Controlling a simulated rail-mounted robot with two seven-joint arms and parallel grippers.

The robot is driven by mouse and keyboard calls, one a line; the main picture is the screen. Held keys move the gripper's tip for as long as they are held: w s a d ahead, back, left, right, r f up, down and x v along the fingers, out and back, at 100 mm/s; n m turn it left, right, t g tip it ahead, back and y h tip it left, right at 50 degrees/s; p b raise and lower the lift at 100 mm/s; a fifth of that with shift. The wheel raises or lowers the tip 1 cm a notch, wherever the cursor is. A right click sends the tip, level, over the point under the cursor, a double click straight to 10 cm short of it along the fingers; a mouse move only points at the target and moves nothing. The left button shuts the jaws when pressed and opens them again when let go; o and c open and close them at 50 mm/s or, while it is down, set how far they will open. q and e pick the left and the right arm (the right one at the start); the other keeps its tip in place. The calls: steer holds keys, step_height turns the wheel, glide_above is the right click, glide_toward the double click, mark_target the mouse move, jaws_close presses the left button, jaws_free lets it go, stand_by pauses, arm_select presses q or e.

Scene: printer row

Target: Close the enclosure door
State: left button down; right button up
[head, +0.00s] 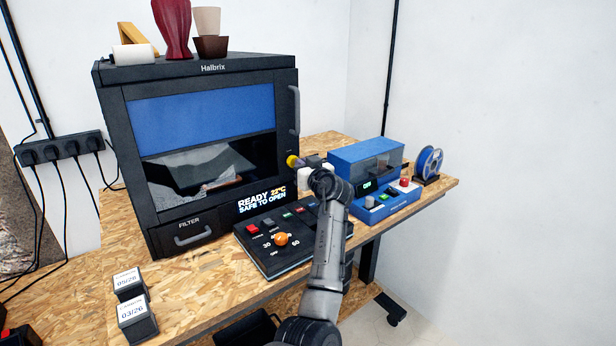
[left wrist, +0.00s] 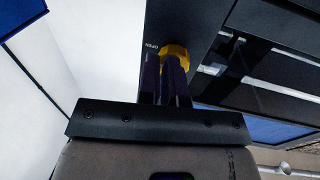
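The dark enclosure (head: 115,130) marked Halbrix stands on the bench at the left in the head view. Its front door (head: 134,150) has a large window, blue in its upper part, and a vertical handle (head: 293,110) at the right. The door looks about flush with the front; a small gap cannot be ruled out. A yellow knob (head: 291,160) sits low at its right side. My left gripper (head: 299,163) is at this knob. In the left wrist view the two fingers are close together against the knob (left wrist: 175,51), beside the word OPEN; whether they clasp it is unclear. My right gripper is not seen.
A control box (head: 270,258) with an orange dial and a READY, SAFE TO OPEN display (head: 262,200) stand in front. A blue device (head: 365,160) and a spool (head: 428,162) are at the right. A red vase (head: 173,25) and cups stand on top. Two small boxes (head: 137,318) lie front left.

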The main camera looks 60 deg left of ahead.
arm_select(q)
steer(key=shift+s+a+f, duration=0.15)
steer(key=shift+a+f, duration=0.25)
steer(key=shift+f, duration=0.1)
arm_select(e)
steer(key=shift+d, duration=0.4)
arm_select(q)
steer(key=shift+d, duration=0.1)
steer(key=w+d+r, duration=0.1)
steer(key=d, duration=1.3)
steer(key=shift+w+d, duration=0.2)
steer(key=shift+d, duration=0.05)
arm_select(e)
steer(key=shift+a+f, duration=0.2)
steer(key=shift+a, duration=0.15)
